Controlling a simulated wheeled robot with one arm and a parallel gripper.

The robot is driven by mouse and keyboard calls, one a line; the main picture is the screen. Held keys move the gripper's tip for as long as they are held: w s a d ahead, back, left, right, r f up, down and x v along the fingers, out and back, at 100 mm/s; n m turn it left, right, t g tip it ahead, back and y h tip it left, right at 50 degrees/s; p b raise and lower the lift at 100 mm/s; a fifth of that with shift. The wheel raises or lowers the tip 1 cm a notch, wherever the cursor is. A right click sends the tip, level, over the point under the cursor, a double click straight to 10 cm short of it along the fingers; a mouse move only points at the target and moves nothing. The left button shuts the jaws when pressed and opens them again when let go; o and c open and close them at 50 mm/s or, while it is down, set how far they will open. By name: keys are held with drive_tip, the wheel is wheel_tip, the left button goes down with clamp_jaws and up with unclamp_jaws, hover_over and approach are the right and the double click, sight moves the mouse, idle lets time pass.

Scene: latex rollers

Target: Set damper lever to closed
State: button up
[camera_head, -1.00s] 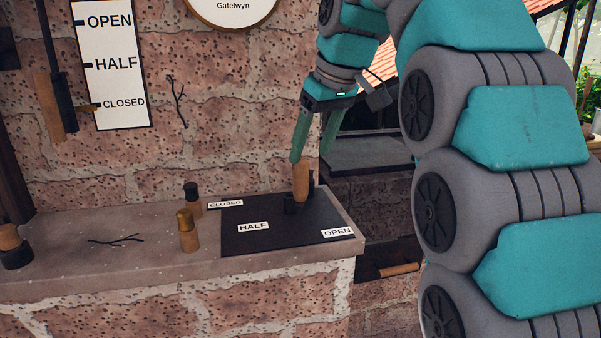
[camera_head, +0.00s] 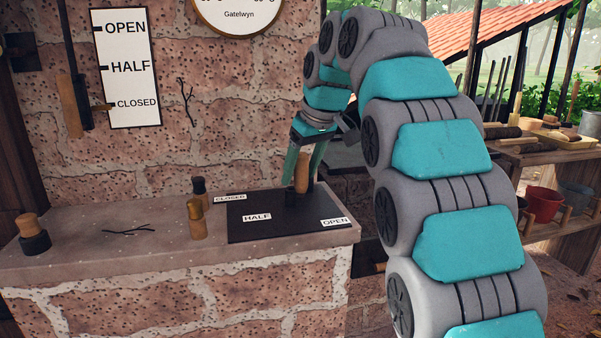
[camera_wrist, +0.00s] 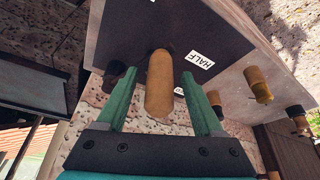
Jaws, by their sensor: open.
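A lever with an upright wooden handle (camera_head: 302,172) stands on a dark plate (camera_head: 290,229) on the stone ledge. The plate carries a CLOSED label (camera_head: 230,198) at the back left, a HALF label (camera_head: 257,217) at the front and an OPEN label (camera_head: 334,222) at the right. My gripper (camera_head: 302,174) points down at the handle with its fingers open. In the wrist view the handle (camera_wrist: 160,85) stands between the two green fingers (camera_wrist: 160,76), with gaps on both sides. The lever's pivot is mostly hidden.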

clamp_jaws()
idle(0.4)
idle(0.9)
